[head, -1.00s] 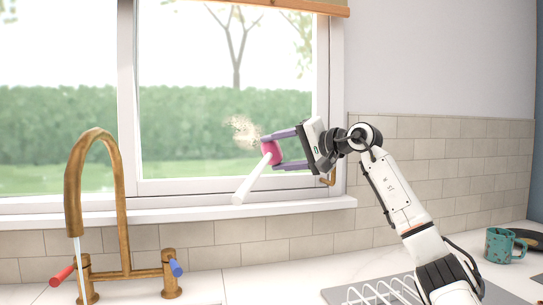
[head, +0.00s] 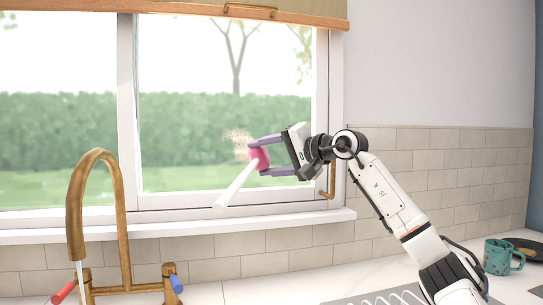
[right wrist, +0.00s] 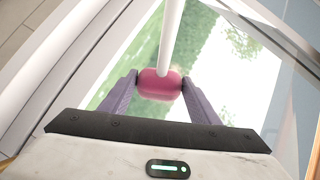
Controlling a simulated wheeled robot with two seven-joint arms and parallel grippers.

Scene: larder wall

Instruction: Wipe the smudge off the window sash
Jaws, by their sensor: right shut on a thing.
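The window sash (head: 215,205) is white-framed, with a hedge and trees behind its glass. A faint brownish smudge (head: 238,136) shows on the glass in the head view. My right gripper (head: 258,157) is shut on a pink sponge-like head (head: 262,154) with a long white handle (head: 235,188). The pink head is just below and right of the smudge and partly overlaps it; I cannot tell whether it touches the glass. In the right wrist view the pink head (right wrist: 160,84) sits between the purple fingers, with part of the smudge blurred behind it. My left gripper is not in view.
A brass tap (head: 95,190) with running water stands at the left, in front of the sill (head: 180,228). A brass window handle (head: 331,182) is near my right wrist. A teal mug (head: 502,257) and a white wire rack (head: 385,298) are on the worktop.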

